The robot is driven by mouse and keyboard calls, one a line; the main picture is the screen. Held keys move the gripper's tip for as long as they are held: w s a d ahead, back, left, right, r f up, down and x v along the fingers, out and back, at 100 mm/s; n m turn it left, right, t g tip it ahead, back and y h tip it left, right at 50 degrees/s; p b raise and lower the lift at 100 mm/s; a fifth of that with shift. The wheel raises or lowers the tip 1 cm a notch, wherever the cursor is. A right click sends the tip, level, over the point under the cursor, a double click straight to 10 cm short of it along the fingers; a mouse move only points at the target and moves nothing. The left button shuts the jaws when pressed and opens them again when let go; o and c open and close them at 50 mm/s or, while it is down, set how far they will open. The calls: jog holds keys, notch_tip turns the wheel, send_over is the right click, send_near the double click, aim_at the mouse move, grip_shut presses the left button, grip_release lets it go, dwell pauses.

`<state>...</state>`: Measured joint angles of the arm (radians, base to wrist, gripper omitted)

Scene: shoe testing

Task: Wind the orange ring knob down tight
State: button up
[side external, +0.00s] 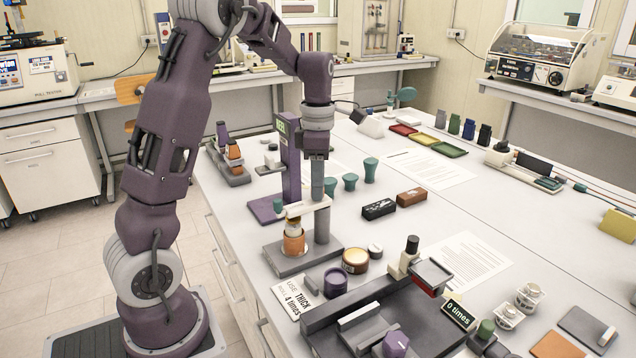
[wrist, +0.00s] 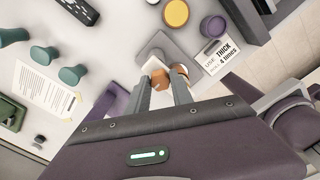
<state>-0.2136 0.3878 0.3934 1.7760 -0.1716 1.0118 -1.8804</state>
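An orange ring-shaped part (side external: 293,243), which I take to be the orange knob, sits low on a small stand with a grey base (side external: 275,262), under a pale arm (side external: 303,208). A grey post stands beside it. My gripper (side external: 318,198) points down at the top of this stand, close to the post and pale arm. In the wrist view, my gripper's two grey fingers (wrist: 161,80) are apart, with the orange part (wrist: 160,79) showing beyond and between their tips. I see no grip on it. Whether a finger touches the stand cannot be told.
A purple upright device (side external: 291,165) stands just behind. A yellow-topped tin (side external: 355,260), a purple jar (side external: 336,280) and a printed card (side external: 291,299) lie in front.

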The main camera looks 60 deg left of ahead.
grip_shut()
